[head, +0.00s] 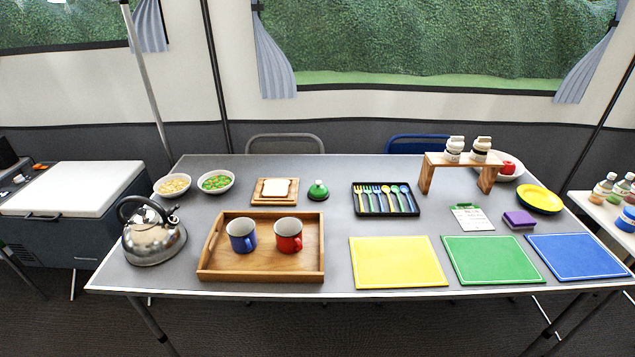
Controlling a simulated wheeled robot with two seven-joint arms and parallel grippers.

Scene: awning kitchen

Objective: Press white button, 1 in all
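I cannot make out a separate white button for certain. A small green dome (318,191) with a pale tip on top, like a desk bell, stands on the grey table (330,172) behind the wooden tray. The pale tip is too small to tell whether it is a button. Neither of my grippers is in view, and nothing touches the dome.
A wooden tray (260,270) holds a blue mug (241,236) and a red mug (288,236). A kettle (152,236) stands left. Toast on a board (276,189) and a cutlery tray (386,212) flank the dome. Yellow (398,262), green (492,260) and blue (577,257) mats lie in front.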

